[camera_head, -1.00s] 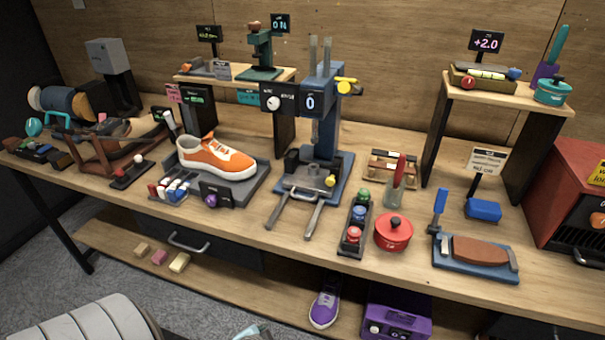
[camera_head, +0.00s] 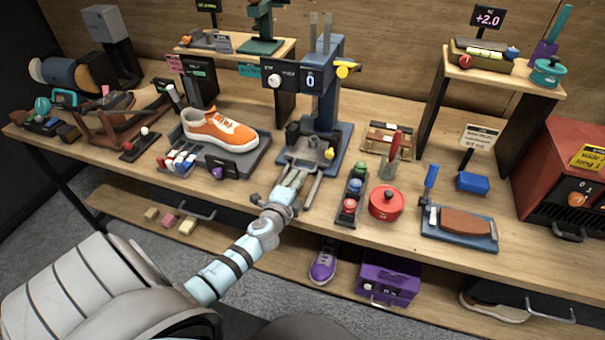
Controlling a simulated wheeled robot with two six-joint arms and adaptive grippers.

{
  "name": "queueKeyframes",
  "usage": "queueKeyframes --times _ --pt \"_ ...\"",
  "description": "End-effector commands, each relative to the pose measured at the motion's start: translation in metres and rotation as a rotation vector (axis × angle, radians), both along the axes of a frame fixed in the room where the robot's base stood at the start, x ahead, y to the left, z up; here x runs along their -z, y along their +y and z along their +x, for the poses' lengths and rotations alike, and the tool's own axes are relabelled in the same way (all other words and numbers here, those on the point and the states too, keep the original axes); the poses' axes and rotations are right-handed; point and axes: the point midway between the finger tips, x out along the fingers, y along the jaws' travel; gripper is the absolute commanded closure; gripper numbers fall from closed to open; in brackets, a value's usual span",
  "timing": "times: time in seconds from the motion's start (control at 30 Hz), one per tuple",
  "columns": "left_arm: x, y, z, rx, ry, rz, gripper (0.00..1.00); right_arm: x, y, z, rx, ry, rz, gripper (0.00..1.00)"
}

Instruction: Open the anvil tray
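The blue press (camera_head: 327,105) stands at the middle of the bench. Its anvil tray (camera_head: 310,150) is the dark, low part at the base, with a metal handle at its front. Two grey rails (camera_head: 314,188) stick out forward from the base over the bench front; the left one is largely hidden by my gripper. My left gripper (camera_head: 293,180) is just in front of the tray, with its fingertips near the handle. Contact and finger gap are too small to tell. My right gripper is not in view.
A rack of coloured jars (camera_head: 352,194) and a red pot (camera_head: 386,203) stand right of the rails. An orange sneaker (camera_head: 220,130) on a grey stand is to the left. The lower shelf holds a purple shoe (camera_head: 323,265) and a purple box (camera_head: 388,277).

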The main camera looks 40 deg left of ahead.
Motion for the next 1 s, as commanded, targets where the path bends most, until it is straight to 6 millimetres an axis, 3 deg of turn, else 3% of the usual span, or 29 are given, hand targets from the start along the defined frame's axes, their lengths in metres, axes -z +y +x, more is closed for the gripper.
queueKeyframes --times 0.1,0.3,0.6,0.73,1.0 --pt "0.008 0.008 0.024 -0.001 -0.002 -0.001 0.82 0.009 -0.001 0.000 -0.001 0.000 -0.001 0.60" --pt "0.013 0.016 0.045 -0.001 0.000 -0.001 0.82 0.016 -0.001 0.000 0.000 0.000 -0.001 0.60" --pt "0.012 0.017 0.047 -0.001 0.000 -0.002 0.82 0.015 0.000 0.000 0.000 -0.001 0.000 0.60" --pt "0.012 0.017 0.047 -0.001 0.000 -0.002 1.00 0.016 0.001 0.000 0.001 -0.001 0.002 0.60" --pt "0.012 0.017 0.047 -0.001 0.000 -0.002 1.00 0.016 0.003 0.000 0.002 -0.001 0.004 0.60"
